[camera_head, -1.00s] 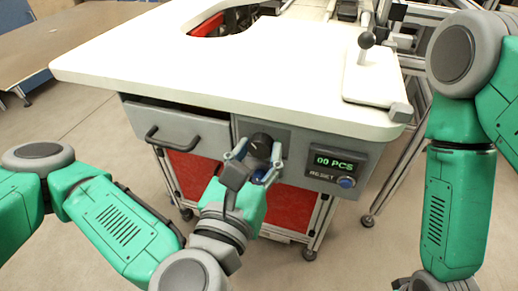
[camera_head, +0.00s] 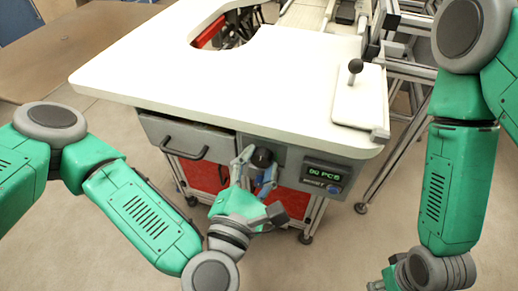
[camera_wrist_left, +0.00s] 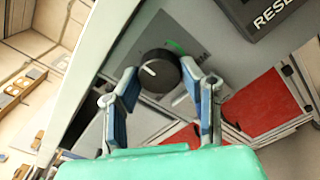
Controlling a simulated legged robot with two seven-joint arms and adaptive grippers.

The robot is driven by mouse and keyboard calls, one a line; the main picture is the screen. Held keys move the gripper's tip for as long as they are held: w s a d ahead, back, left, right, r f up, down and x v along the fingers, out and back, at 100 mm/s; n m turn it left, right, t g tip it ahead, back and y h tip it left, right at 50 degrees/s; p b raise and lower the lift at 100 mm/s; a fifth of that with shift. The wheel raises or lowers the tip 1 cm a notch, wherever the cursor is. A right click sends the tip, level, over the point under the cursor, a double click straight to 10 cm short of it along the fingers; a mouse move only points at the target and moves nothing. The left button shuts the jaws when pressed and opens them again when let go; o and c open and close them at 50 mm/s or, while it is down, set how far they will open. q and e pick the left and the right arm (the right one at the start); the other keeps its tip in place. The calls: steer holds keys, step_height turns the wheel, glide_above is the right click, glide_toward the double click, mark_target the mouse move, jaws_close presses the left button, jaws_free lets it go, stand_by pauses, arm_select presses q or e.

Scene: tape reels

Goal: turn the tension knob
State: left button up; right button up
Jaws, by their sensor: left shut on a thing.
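The round black tension knob (camera_head: 262,157) is on the grey front panel under the white table top. In the left wrist view the knob (camera_wrist_left: 158,70) shows a white pointer line aimed to the left and slightly down, with a green mark on the panel above it. My left gripper (camera_head: 256,168) is shut on the knob, one finger on each side. Its blue-padded fingers also show in the left wrist view (camera_wrist_left: 160,78). My right gripper (camera_head: 377,285) is only partly in view at the bottom edge, so its jaws cannot be made out.
A counter display (camera_head: 325,174) with green digits and a blue button (camera_head: 333,189) sits right of the knob. A grey drawer (camera_head: 185,139) with a handle is left of it. The white table top (camera_head: 240,80) overhangs the panel. Open floor lies in front.

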arm_select(q)
steer(key=m+p, duration=0.4)
steer(key=shift+s+r+m, duration=0.1)
steer(key=shift+r+m, duration=0.05)
steer(key=shift+m, duration=0.15)
steer(key=m+p, duration=0.3)
steer(key=m, duration=0.1)
steer(key=shift+m+p, duration=0.3)
steer(key=shift+p, duration=0.1)
steer(key=m+p, duration=0.4)
steer(key=m, duration=0.1)
steer(key=shift+s, duration=0.1)
steer(key=shift+f+m+p, duration=0.15)
steer(key=shift+m+p, duration=0.5)
steer(key=shift+m, duration=0.3)
steer(key=shift+f+m+p, duration=0.1)
steer(key=shift+m+p, duration=0.55)
steer(key=shift+m, duration=0.3)
steer(key=shift+f, duration=0.1)
steer(key=o, duration=1)
steer(key=shift+o, duration=0.7)
